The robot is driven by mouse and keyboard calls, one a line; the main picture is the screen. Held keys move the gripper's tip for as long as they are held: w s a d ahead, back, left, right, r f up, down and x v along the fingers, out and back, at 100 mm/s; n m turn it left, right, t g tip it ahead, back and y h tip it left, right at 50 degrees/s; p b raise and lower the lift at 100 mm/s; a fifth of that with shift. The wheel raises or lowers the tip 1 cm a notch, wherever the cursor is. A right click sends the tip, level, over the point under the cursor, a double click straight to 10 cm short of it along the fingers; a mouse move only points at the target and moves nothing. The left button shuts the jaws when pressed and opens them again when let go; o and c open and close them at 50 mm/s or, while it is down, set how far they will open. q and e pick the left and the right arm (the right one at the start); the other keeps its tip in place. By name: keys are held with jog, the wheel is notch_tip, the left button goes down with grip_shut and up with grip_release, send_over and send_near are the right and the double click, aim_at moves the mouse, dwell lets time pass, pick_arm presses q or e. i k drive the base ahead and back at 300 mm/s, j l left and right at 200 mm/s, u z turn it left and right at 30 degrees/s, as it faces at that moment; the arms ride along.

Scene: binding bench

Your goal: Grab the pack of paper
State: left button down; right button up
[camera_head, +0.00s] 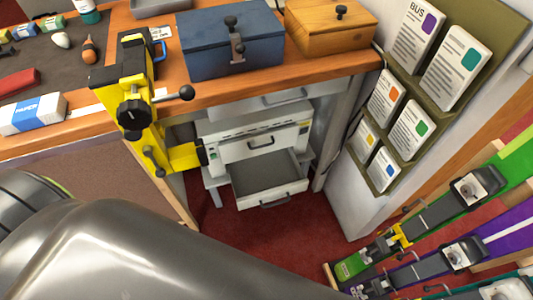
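The pack of paper (33,113) is a white block with a blue band and lettering that looks like "PAPER". It lies near the front edge of the wooden bench (88,121), at the far left of the head view. Nothing touches it from above. A large grey metal arm link of mine fills the lower left, below and in front of the bench. Neither of my grippers shows in the head view.
A yellow and black clamp (131,107) stands at the bench edge right of the pack. Farther right are a blue box (222,52) and a wooden box (325,30). A printer (256,140) with an open tray is below. Skis (440,215) lie at right.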

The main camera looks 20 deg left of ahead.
aim_at(42, 111)
jog(key=u, duration=2.3)
jog(key=i+j, duration=0.25)
jog(key=i+j+z, duration=0.3)
jog(key=i+j, duration=0.15)
jog(key=i+j+z, duration=0.3)
jog(key=j, duration=0.3)
jog(key=i, duration=0.05)
